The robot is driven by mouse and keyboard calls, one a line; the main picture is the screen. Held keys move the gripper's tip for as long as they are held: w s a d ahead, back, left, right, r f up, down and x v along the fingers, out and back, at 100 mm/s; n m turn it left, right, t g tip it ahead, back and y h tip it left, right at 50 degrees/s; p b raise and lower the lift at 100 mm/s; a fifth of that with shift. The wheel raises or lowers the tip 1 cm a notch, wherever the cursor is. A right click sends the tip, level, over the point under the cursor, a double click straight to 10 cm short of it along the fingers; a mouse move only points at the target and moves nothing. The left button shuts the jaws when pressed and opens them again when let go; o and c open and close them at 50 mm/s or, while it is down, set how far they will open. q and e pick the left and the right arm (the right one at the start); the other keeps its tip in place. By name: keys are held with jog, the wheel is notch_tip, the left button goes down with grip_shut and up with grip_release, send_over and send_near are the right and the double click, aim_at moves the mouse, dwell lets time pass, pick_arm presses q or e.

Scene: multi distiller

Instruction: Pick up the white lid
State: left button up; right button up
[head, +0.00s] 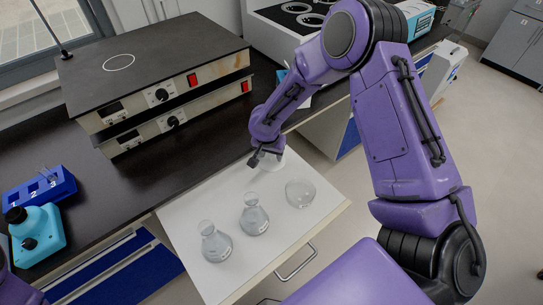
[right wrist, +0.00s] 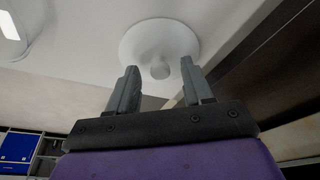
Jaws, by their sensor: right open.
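The white lid (head: 274,161) lies on the far end of the white board (head: 188,200) in the head view, partly hidden by my right gripper. In the right wrist view the lid (right wrist: 140,38) is a pale round disc with a small knob in its middle. My right gripper (head: 258,163) is open and reaches towards the lid. In the right wrist view my right gripper's fingers (right wrist: 160,76) stand apart on either side of the knob, with nothing visibly clamped. I cannot tell whether they touch it. My left gripper is not in view.
Two glass flasks (head: 255,215) and a round glass dish (head: 300,193) stand on the board near the lid. Two stacked hot plates (head: 150,75) stand behind. A blue rack (head: 40,190) and a teal device (head: 38,235) are at the left.

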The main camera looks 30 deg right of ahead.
grip_shut()
